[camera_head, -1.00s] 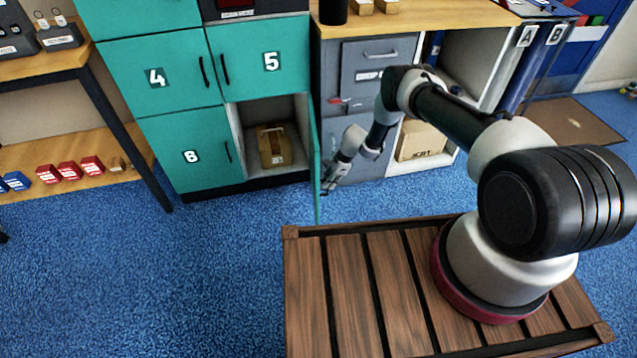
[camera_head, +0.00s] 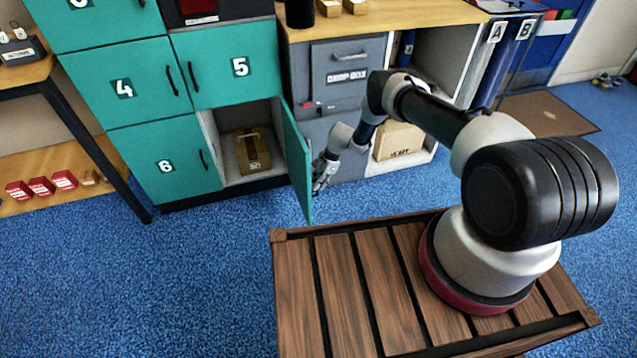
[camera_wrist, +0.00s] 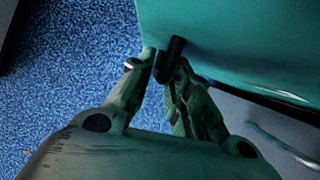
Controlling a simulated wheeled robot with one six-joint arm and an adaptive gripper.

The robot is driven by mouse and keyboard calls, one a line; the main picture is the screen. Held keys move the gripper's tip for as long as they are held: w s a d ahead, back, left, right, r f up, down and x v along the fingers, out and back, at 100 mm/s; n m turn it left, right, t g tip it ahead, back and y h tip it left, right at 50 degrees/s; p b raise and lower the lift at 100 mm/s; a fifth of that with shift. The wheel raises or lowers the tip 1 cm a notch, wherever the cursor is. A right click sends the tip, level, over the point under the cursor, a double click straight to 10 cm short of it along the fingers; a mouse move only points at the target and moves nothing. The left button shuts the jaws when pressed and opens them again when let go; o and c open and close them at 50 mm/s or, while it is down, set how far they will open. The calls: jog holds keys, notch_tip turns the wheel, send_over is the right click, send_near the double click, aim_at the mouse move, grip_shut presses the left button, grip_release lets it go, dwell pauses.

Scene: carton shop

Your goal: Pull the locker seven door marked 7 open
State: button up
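The locker seven door (camera_head: 297,160) stands swung out toward me, hinged at the right of its compartment, with its inner face showing in the head view. Its number is not visible. The open compartment (camera_head: 210,135) holds a brown carton (camera_head: 252,152). My gripper (camera_head: 320,180) is on the outer side of the door, low near its free edge. In the wrist view, the teal outer face (camera_wrist: 230,35) fills the upper right. My gripper (camera_wrist: 165,75) has its fingers closed around the dark door handle (camera_wrist: 172,55), whose lower end shows between them.
Locker doors 4 (camera_head: 125,80), 5 (camera_head: 225,70) and 6 (camera_head: 165,160) are shut. The grey drop box cabinet (camera_head: 338,70) stands right of the lockers, behind my gripper. A shelf with a carton (camera_head: 398,140) is farther right. Blue carpet (camera_head: 200,270) in front is clear.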

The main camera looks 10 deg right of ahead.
jog(key=shift+o, duration=0.2)
jog(key=v, duration=1.2)
